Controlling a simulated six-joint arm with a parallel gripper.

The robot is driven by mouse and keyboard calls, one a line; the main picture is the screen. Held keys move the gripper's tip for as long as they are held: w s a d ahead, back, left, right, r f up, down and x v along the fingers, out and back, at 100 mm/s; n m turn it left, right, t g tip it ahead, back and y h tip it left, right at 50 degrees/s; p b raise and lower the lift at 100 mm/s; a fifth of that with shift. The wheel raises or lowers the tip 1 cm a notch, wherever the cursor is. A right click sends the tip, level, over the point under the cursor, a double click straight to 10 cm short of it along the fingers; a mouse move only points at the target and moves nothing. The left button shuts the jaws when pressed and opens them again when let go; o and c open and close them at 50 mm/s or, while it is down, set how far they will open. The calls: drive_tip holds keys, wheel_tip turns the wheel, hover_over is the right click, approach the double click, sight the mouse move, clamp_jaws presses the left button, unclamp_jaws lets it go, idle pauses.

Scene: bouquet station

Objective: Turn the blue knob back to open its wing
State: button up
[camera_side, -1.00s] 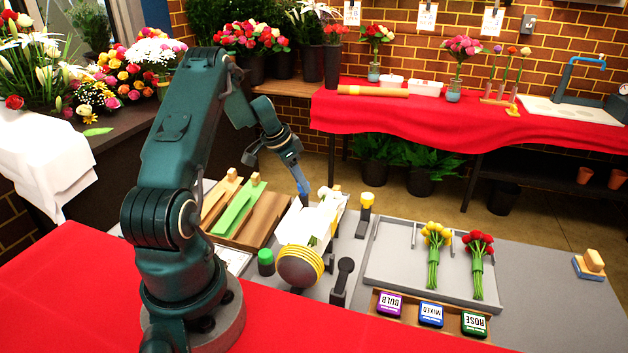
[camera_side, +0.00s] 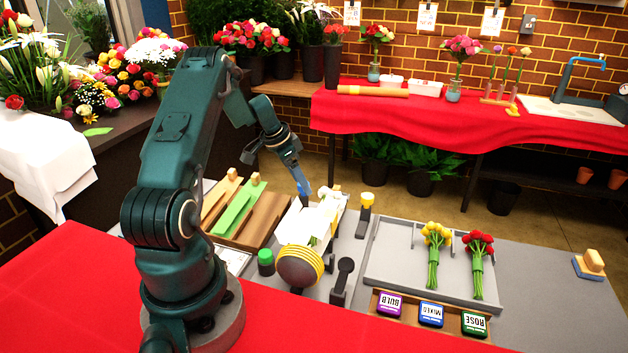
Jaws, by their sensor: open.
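The wrapping station has white wings (camera_side: 299,226) around its middle, with bits of green between them. At this size I cannot tell whether a finger touches the knob or which way the knob is turned.
A yellow-striped roll (camera_side: 299,267) is at the station's near end, beside a green-capped piece (camera_side: 265,262) and a black handle (camera_side: 343,273). A yellow-topped post (camera_side: 365,207) stands right. A grey tray (camera_side: 396,270) holds yellow and red bouquets. A wooden board (camera_side: 262,222) lies left.

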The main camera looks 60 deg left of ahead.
drive_tip(key=v, duration=0.4)
drive_tip(key=shift+s+r, duration=0.25)
drive_tip(key=shift+r, duration=0.1)
drive_tip(key=w+d+r+m+t, duration=0.1)
drive_tip(key=w+d+r+m, duration=0.2)
drive_tip(key=d+r, duration=0.6)
drive_tip(key=w+d+r+m+t, duration=0.1)
drive_tip(key=w+d+r+m, duration=0.2)
drive_tip(key=d+r, duration=0.55)
drive_tip(key=s+d+n, duration=0.1)
drive_tip(key=s+d, duration=1.2)
drive_tip(key=d, duration=0.3)
drive_tip(key=s+a+f+n, duration=0.1)
drive_tip(key=s+f+n, duration=0.3)
drive_tip(key=s+n, duration=0.1)
drive_tip(key=shift+a+f+g, duration=0.25)
drive_tip(key=shift+g, duration=0.15)
